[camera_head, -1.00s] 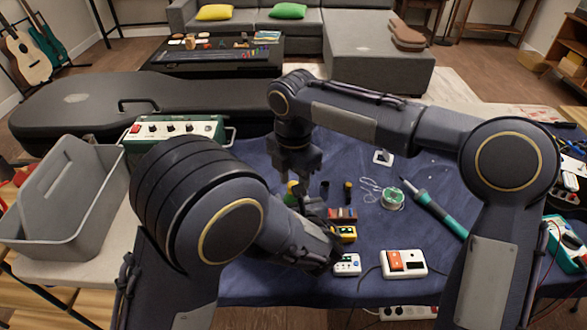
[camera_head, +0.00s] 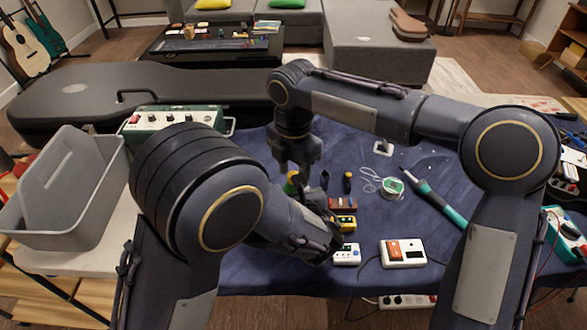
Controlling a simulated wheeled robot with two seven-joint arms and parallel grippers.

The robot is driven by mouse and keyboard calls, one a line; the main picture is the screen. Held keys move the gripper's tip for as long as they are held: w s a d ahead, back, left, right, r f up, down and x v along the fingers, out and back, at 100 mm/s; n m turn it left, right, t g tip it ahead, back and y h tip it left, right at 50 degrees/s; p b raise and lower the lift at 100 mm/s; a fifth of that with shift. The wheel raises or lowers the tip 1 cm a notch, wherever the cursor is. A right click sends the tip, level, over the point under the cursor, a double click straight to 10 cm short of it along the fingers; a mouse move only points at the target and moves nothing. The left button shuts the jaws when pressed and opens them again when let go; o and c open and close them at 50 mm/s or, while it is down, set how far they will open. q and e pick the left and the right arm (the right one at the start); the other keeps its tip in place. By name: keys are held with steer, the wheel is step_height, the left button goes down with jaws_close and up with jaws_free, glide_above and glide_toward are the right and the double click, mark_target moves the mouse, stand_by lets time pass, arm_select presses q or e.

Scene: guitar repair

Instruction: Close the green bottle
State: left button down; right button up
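A small green and yellow shape (camera_head: 291,184), which looks like the green bottle, stands on the blue cloth. It is mostly hidden by my grippers, and I cannot tell its cap from its body. My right gripper (camera_head: 292,167) points down just above it. My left gripper (camera_head: 306,190) reaches in low from the front, beside the bottle. Its fingers are dark and largely hidden behind its own wrist. I cannot tell whether either gripper is open or touching the bottle.
A dark small bottle (camera_head: 325,180) and a black and yellow one (camera_head: 347,183) stand just right. Nearby are small coloured boxes (camera_head: 343,203), a solder spool (camera_head: 392,187), a teal soldering iron (camera_head: 440,205) and a white switch box (camera_head: 403,253). A grey bin (camera_head: 62,240) is left.

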steer(key=shift+r, duration=2.25)
steer(key=shift+c, duration=0.5)
step_height(320, 180, up, 4)
steer(key=shift+f, duration=0.25)
steer(key=shift+f, duration=4.05)
